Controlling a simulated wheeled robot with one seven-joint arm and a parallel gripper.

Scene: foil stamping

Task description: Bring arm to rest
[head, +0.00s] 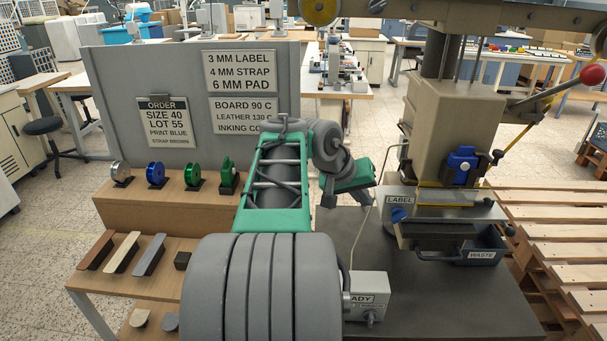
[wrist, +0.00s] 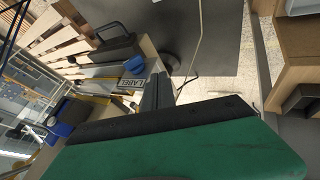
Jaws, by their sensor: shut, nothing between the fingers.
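My arm is raised and folded over the workbench (head: 440,310), with its green upper link in the middle of the head view. My gripper (head: 366,203) is shut and empty. It hangs in the air between the grey sign board and the stamping press (head: 450,120), to the left of the press. In the wrist view the fingers (wrist: 157,88) lie together with nothing held between them. They are apart from the press and the bench. The wrist view is tilted, with the press at its left.
A blue-handled LABEL fixture (head: 400,215) and a WASTE bin (head: 482,256) sit at the press. A grey box marked ADY (head: 368,297) stands on the bench with a cable rising. Several foil spools (head: 156,174) and strap pieces (head: 123,254) lie at left. A pallet (head: 560,230) stands right.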

